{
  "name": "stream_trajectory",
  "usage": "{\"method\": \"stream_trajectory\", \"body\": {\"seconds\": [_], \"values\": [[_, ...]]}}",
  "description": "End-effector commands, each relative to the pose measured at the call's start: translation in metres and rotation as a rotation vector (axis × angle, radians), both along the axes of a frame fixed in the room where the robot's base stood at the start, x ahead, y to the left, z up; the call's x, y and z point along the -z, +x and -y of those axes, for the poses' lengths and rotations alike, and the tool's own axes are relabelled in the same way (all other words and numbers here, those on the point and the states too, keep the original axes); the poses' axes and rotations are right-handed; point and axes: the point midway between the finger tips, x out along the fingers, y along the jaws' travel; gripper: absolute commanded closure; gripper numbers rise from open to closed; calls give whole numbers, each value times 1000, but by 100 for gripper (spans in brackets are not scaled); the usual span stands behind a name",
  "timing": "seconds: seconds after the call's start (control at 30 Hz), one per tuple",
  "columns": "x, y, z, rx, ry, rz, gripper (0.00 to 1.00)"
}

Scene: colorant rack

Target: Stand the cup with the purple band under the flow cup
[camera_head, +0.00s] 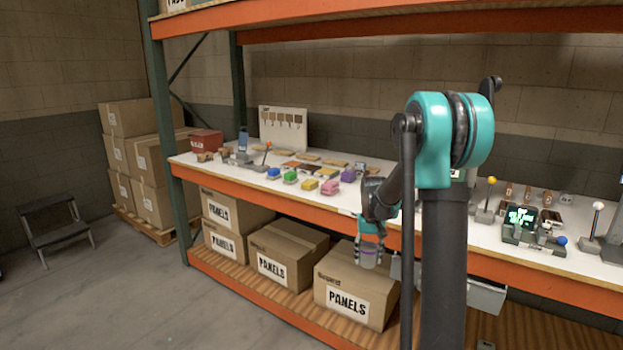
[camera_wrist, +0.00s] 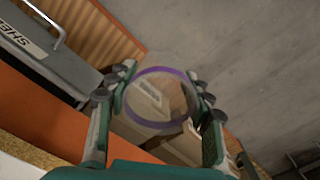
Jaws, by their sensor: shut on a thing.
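My gripper (camera_head: 369,245) is shut on a clear cup with a purple band (camera_head: 369,259). It holds the cup in front of the orange shelf edge, below the white worktop and above the lower shelf's boxes. In the wrist view the cup (camera_wrist: 156,128) sits between the two fingers of my gripper (camera_wrist: 158,95), and its purple rim band faces the camera. The cup is see-through and looks empty. I cannot make out the flow cup; my arm hides part of the worktop.
The white worktop (camera_head: 240,181) carries colored blocks (camera_head: 330,187) at left and instruments (camera_head: 520,217) at right. The orange shelf edge (camera_head: 300,211) runs close behind my gripper. A panels box (camera_head: 355,280) stands below. A grey drawer (camera_head: 485,297) hangs at right.

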Motion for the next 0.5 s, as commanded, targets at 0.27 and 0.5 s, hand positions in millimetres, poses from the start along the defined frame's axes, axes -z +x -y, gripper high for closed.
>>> {"method": "stream_trajectory", "body": {"seconds": [0.27, 0.5], "values": [[17, -1, 0, 1, 0, 0, 69], [40, -4, 1, 1, 0, 0, 69]]}}
